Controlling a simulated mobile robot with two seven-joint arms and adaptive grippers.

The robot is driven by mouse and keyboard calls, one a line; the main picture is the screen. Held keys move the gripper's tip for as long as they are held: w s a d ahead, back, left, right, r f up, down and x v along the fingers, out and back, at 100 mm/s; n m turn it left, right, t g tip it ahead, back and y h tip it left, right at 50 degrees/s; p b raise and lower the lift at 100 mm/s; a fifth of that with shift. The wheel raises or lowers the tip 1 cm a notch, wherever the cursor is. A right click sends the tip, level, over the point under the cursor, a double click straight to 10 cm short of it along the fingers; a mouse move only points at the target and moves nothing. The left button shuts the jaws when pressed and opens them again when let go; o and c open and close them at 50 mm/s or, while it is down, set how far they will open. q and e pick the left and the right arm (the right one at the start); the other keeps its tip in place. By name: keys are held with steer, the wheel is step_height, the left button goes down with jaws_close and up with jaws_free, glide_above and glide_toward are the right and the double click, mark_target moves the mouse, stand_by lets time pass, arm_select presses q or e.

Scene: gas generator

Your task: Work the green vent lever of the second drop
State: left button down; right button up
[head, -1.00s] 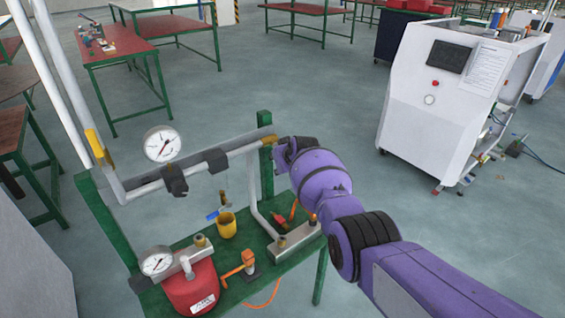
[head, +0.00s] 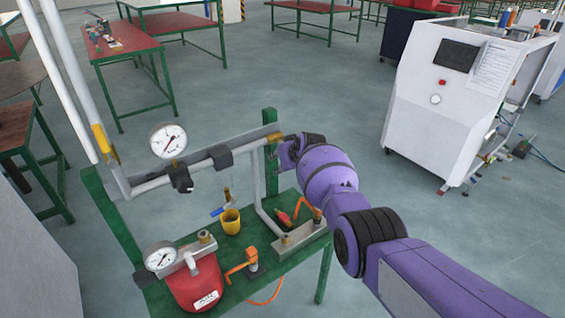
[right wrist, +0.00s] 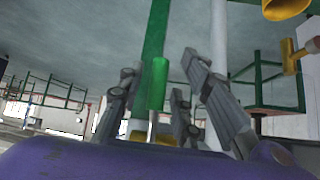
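My right arm reaches in from the right in the head view, and its gripper (head: 284,152) is at the right end of the horizontal pipe (head: 160,183), beside the green post. In the right wrist view a bright green lever handle (right wrist: 158,84) stands between the spread fingers of this gripper (right wrist: 160,95). The fingers look open, with gaps beside the handle; I cannot tell whether either touches it. A yellow part (right wrist: 140,134) shows low behind the fingers. In the head view the lever is hidden behind the gripper. My left gripper is not in view.
The green stand (head: 125,225) carries a pressure gauge (head: 168,140), a red tank (head: 195,287), a yellow cup (head: 230,222) and an orange fitting (head: 243,265). A white cabinet (head: 435,115) stands at right, with open floor between.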

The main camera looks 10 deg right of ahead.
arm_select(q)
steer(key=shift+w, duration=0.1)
arm_select(e)
steer(key=shift+d+r, duration=0.1)
steer(key=v, duration=1.2)
